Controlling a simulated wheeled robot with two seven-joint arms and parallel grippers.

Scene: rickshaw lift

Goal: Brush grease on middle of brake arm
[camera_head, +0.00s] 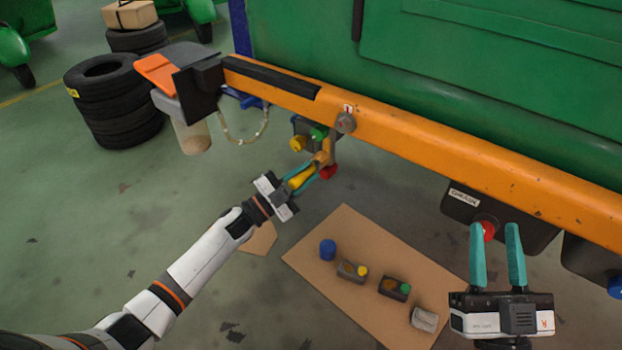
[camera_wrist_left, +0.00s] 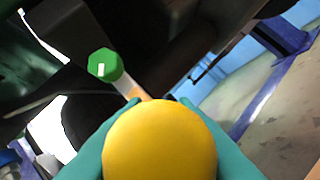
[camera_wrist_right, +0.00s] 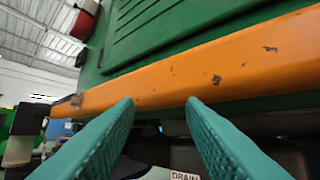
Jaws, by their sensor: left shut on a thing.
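My left gripper (camera_head: 299,183) is shut on a yellow-handled brush (camera_head: 302,177), just below the orange beam. The brush's tan end points up toward the grey brake arm (camera_head: 333,146), which hangs from a round pivot on the beam. In the left wrist view the yellow handle end (camera_wrist_left: 160,142) fills the space between the fingers and hides much of the brush. The tip appears at or very near the grey arm strip (camera_wrist_left: 129,84); I cannot tell whether they touch. My right gripper (camera_head: 497,240) is open and empty, below the beam at the right.
Green (camera_head: 319,132), yellow and red knobs sit close around the brake arm. The orange beam (camera_head: 430,145) runs above. A dark drain box (camera_head: 520,225) is behind my right gripper. Cardboard (camera_head: 345,230) with small containers lies on the floor. Tyres (camera_head: 115,110) stand at the left.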

